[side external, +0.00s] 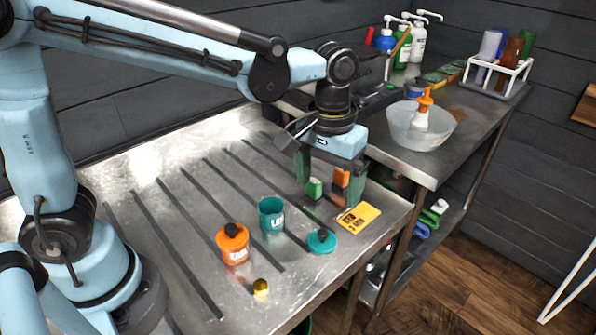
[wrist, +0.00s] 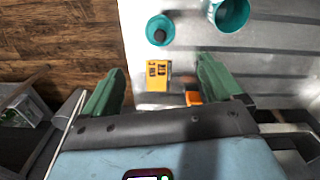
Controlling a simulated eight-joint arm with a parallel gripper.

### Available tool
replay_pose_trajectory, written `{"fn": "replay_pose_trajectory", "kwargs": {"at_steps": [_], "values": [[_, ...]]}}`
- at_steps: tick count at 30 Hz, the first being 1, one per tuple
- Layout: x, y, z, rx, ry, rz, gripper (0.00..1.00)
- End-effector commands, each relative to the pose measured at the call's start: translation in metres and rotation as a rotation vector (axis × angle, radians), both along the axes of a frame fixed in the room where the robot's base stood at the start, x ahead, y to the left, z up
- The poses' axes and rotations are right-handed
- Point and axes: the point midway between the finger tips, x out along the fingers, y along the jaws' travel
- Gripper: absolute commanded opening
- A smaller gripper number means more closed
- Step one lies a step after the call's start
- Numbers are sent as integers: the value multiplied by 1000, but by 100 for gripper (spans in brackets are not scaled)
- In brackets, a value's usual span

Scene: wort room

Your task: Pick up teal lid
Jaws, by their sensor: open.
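The teal lid (side external: 321,242), round with a dark knob, lies on the metal table near its front edge, beside the open teal jar (side external: 271,215). In the wrist view the lid (wrist: 160,30) is at the top, with the teal jar (wrist: 230,12) to its right. My gripper (side external: 328,192) is open above the table, behind the lid and apart from it. In the wrist view my gripper (wrist: 162,84) has its green fingers spread, with the lid beyond the fingertips. Nothing is seen held.
A yellow card (side external: 358,217) lies near the lid. An orange jar (side external: 233,246) with its lid on and a small brass piece (side external: 261,287) stand left of it. A bowl (side external: 420,128) stands on the back counter.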

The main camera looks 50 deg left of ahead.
Motion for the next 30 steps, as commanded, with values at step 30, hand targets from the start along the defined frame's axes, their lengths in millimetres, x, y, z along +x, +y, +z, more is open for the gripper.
{"fn": "replay_pose_trajectory", "kwargs": {"at_steps": [30], "values": [[1, -1, -99, 6, 19, 7, 93]]}}
